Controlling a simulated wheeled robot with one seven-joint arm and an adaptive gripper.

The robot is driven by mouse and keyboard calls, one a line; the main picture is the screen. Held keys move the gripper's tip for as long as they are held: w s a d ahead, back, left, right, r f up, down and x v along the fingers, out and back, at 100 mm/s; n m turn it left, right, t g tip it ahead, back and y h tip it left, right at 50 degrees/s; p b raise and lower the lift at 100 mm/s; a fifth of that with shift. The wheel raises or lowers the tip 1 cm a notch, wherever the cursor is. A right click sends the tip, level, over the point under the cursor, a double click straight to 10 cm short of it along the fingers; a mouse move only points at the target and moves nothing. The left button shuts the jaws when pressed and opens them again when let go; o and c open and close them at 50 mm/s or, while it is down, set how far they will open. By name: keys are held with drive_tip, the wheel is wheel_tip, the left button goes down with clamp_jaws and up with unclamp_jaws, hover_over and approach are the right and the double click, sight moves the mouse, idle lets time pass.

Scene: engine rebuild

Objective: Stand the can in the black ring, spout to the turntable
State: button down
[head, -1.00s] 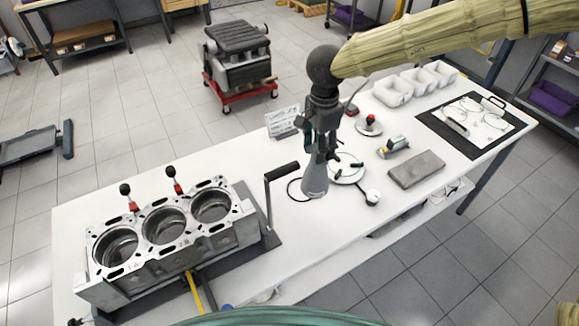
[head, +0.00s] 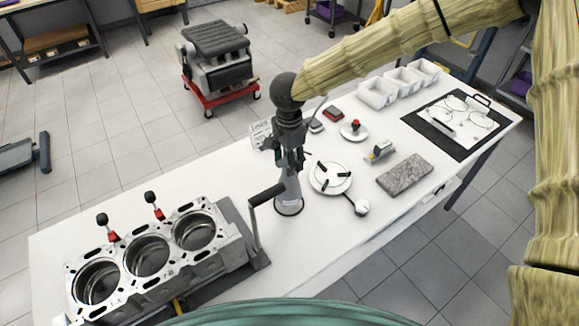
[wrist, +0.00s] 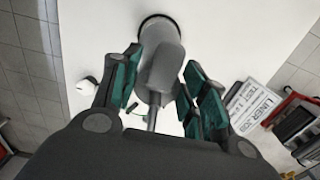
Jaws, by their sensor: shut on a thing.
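The grey tapered can (head: 288,190) is upright in my gripper (head: 290,162), which is shut on its upper part. The black ring (head: 289,214) shows around the can's base; in the wrist view the ring (wrist: 158,17) curves around the can's wide end (wrist: 162,38). I cannot tell whether the base touches the table. The turntable (head: 334,183), a white disc with several dark pads, lies just right of the can. My gripper (wrist: 160,75) has green-padded fingers on both sides of the can in the wrist view. The spout's direction is unclear behind the fingers.
The engine block (head: 150,255) and a black crank handle (head: 262,200) stand close on the left. A white knob on a rod (head: 361,207) lies right of the ring. A sign (wrist: 255,108) stands behind. A grey slab (head: 404,175) lies further right.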

drive_tip(key=shift+s+f+p, duration=0.1)
drive_tip(key=shift+f+p, duration=0.4)
drive_tip(key=shift+f, duration=1.2)
drive_tip(key=shift+f, duration=0.15)
drive_tip(key=c, duration=0.8)
unclamp_jaws()
wheel_tip(320, 180, up, 12)
drive_tip(key=b, duration=0.3)
